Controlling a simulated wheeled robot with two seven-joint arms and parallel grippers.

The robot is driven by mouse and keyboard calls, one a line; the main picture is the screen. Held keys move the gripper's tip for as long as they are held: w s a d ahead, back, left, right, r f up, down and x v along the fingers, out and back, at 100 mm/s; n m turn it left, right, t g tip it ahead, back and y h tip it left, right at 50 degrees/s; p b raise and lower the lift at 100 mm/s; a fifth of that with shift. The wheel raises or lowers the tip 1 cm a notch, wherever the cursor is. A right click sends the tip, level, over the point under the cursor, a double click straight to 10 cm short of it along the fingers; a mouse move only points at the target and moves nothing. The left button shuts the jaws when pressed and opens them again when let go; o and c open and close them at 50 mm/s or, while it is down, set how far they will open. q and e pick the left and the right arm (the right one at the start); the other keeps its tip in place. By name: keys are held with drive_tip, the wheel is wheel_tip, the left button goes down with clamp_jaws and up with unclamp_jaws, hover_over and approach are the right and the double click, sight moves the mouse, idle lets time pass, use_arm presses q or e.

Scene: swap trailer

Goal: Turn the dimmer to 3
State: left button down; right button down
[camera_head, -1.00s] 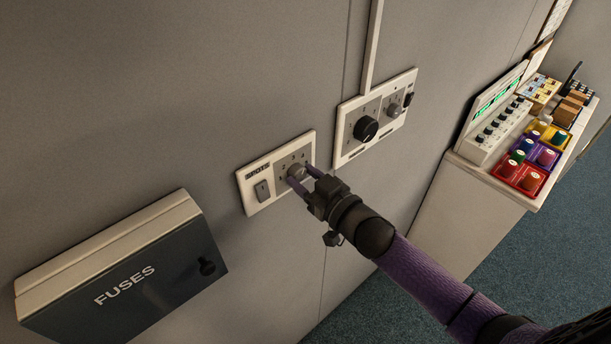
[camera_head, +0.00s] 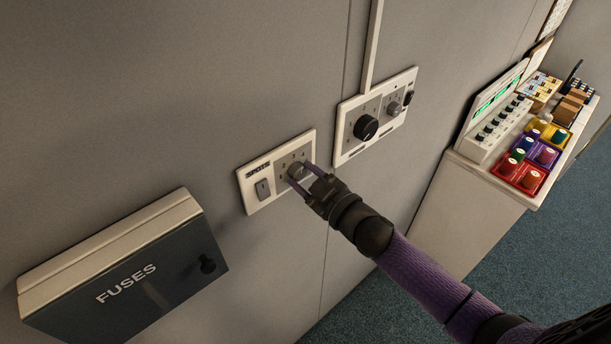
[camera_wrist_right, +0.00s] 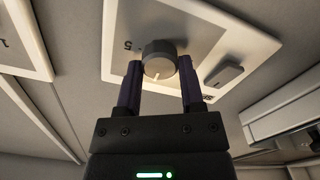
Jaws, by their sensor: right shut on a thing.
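The dimmer knob (camera_head: 297,171) is a grey round knob on a white wall plate (camera_head: 250,204) with printed numbers around it and a rocker switch beside it. In the right wrist view the knob (camera_wrist_right: 158,62) shows a pale pointer line on its face, and the digit 5 is readable at its left. My right gripper (camera_head: 304,174) is shut on the knob, one finger on each side; in the right wrist view its fingers (camera_wrist_right: 160,80) straddle it. My left gripper is out of view.
A second white plate (camera_head: 349,152) with a black knob (camera_head: 365,128) and a smaller grey knob is up and right. A dark FUSES box (camera_head: 130,285) juts from the wall at lower left. A cabinet (camera_head: 470,185) at right holds a mixer and coloured trays of spools.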

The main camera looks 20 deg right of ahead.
drive_tip(key=shift+c, duration=1)
unclamp_jaws()
drive_tip(key=b+v, duration=0.1)
drive_tip(key=v, duration=0.9)
